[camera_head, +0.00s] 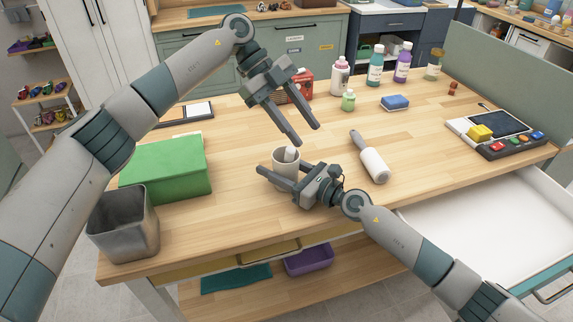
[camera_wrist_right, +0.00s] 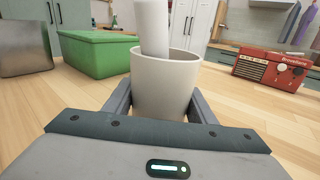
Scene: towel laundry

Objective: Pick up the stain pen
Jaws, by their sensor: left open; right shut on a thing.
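A white cup (camera_head: 286,172) stands on the wooden table. A white rod-shaped thing (camera_head: 290,154) sticks up out of it, possibly the stain pen; its lower part is hidden inside. In the right wrist view, the rod (camera_wrist_right: 154,28) leans slightly in the cup (camera_wrist_right: 166,85). My right gripper (camera_head: 277,185) is shut on the cup, a finger on either side. My left gripper (camera_head: 307,135) is open and empty, above and just behind the cup, its fingers pointing down and apart from the rod.
A green box (camera_head: 166,170) and metal bin (camera_head: 122,225) stand left. A white roller (camera_head: 374,166) lies right of the cup. An open drawer (camera_head: 490,220) juts out front right.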

